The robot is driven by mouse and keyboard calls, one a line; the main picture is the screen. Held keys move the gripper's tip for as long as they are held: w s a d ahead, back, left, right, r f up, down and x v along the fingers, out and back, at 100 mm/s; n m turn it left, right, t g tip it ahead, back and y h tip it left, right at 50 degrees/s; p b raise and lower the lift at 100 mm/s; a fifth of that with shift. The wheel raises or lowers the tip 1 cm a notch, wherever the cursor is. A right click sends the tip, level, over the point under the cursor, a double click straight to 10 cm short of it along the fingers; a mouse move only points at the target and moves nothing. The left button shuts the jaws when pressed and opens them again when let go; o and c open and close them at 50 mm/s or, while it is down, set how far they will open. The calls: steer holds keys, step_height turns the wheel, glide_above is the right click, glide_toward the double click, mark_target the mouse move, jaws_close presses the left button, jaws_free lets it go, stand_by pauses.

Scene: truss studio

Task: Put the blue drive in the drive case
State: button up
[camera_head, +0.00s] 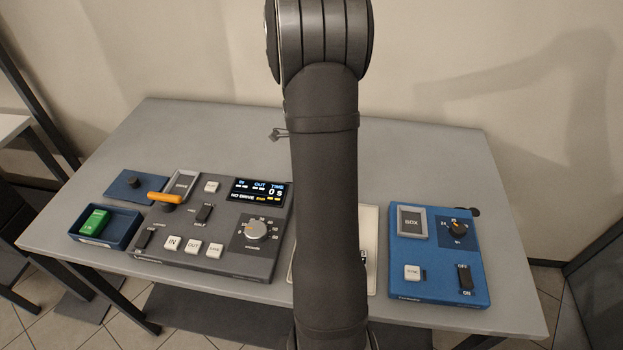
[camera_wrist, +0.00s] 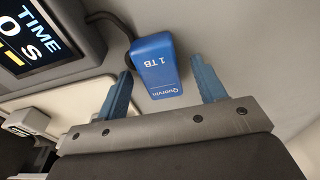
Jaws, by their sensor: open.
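The blue drive (camera_wrist: 157,68), marked 1 TB, shows in the wrist view with a dark cable at its upper left. My gripper (camera_wrist: 163,72) is open, one finger on each side of the drive, with a visible gap on the right; I cannot tell whether the left finger touches it. In the head view my arm hides the drive and most of the gripper. A dark blue open box (camera_head: 103,243), apparently the drive case, stands at the table's left front. A green drive (camera_head: 94,222) lies in it, with bare floor to its right.
A dark grey console (camera_head: 215,262) with an orange-handled lever (camera_head: 164,197), knob and display reading NO DRIVE stands right of the box. A blue control panel (camera_head: 437,285) stands at the right. A pale panel (camera_head: 368,225) is partly behind my arm. The table's back (camera_head: 210,125) is clear.

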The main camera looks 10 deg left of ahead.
steer(key=c, duration=1.2)
steer(key=shift+c, duration=0.2)
steer(key=shift+r, duration=0.15)
